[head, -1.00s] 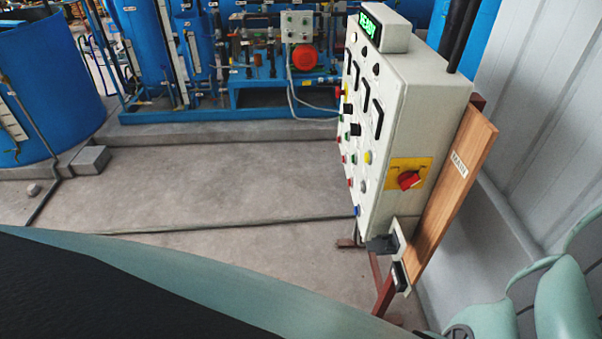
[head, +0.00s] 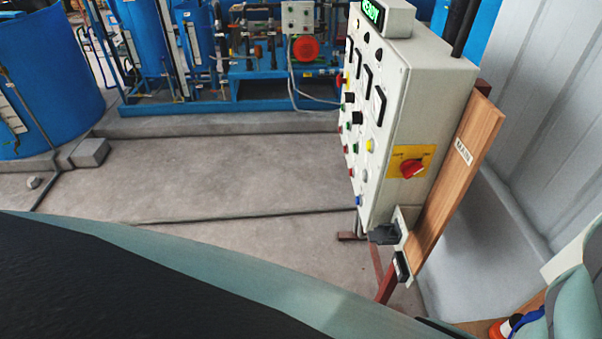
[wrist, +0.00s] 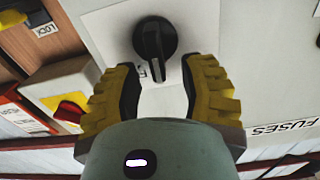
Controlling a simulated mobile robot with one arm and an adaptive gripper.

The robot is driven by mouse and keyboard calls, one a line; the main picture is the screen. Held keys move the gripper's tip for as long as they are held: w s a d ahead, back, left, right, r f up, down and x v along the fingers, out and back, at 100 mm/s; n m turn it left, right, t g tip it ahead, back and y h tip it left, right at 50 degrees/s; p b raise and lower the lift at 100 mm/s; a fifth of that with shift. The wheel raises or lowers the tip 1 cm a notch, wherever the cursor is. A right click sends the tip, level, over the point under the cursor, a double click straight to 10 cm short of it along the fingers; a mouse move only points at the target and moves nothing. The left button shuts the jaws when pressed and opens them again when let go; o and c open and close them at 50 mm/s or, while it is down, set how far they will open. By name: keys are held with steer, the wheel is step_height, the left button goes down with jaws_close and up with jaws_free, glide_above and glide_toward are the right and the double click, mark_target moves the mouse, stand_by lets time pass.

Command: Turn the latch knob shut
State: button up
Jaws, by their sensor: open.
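In the wrist view a black knob (wrist: 155,40) sits on a pale plate, its bar pointing down the picture. A partly hidden dark letter shows beside its lower end. My gripper (wrist: 162,68) is open, with its yellow ribbed fingers to the left and right of the knob's lower end. Pale surface shows between the fingers and the bar, and no grip on the knob is visible. I do not make out this knob or my gripper in the head view.
A grey control cabinet (head: 428,110) with a green READY display (head: 372,13) and a red switch (head: 412,168) stands right of centre, with a wooden board (head: 455,190) beside it. The wrist view shows LOCK (wrist: 43,30) and FUSES (wrist: 280,129) labels.

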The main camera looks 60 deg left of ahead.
steer(key=shift+w+d, duration=0.25)
steer(key=shift+w, duration=0.1)
steer(key=shift+o, duration=0.5)
jaws_close()
